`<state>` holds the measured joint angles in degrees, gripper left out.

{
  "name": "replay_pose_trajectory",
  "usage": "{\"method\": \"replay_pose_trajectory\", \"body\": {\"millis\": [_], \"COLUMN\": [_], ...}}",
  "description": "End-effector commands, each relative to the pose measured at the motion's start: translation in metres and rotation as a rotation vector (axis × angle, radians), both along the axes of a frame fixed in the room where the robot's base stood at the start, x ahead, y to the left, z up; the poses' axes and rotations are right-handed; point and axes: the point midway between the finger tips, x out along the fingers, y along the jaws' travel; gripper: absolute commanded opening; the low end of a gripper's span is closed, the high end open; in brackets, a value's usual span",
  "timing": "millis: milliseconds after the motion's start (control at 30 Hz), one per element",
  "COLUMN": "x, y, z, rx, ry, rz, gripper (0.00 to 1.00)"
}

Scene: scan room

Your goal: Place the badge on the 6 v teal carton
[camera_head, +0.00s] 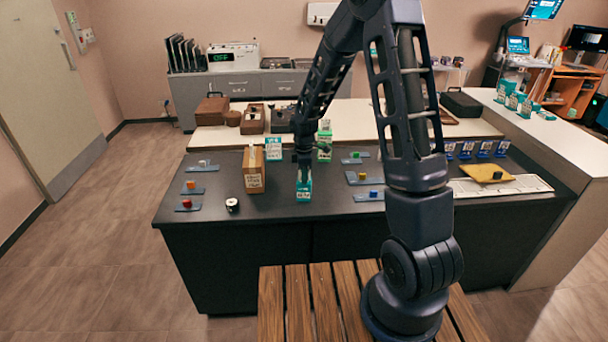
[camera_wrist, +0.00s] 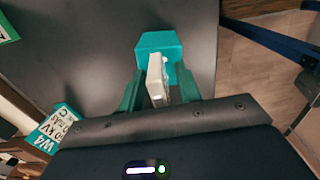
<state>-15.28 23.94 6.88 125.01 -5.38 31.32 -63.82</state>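A teal carton (camera_head: 304,191) with a white label stands upright near the front middle of the dark counter. My gripper (camera_head: 304,164) points down directly above it. In the wrist view, my gripper's green fingers (camera_wrist: 160,88) flank a small white piece, which I take to be the badge (camera_wrist: 156,78). It is held on edge, over the teal carton's plain top (camera_wrist: 158,42). Whether the badge touches the carton cannot be told. In the head view the badge is hidden by my gripper. The carton's voltage print is too small to read.
A brown carton (camera_head: 254,170), another teal carton (camera_head: 273,149) and a green carton (camera_head: 324,140) stand close by. Small blue trays with coloured blocks lie on both sides. A black-and-white round item (camera_head: 232,204) sits front left. A yellow envelope (camera_head: 488,173) lies at right.

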Motion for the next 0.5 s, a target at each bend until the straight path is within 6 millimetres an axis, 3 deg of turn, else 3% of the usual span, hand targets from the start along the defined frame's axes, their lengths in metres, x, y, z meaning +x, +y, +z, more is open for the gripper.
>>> {"method": "replay_pose_trajectory", "body": {"millis": [267, 500], "x": [0.001, 0.001], "y": [0.0, 0.0], "z": [0.009, 0.049], "rx": [0.001, 0.002], "ry": [-0.002, -0.004], "rz": [-0.001, -0.002], "gripper": [0.34, 0.34]}}
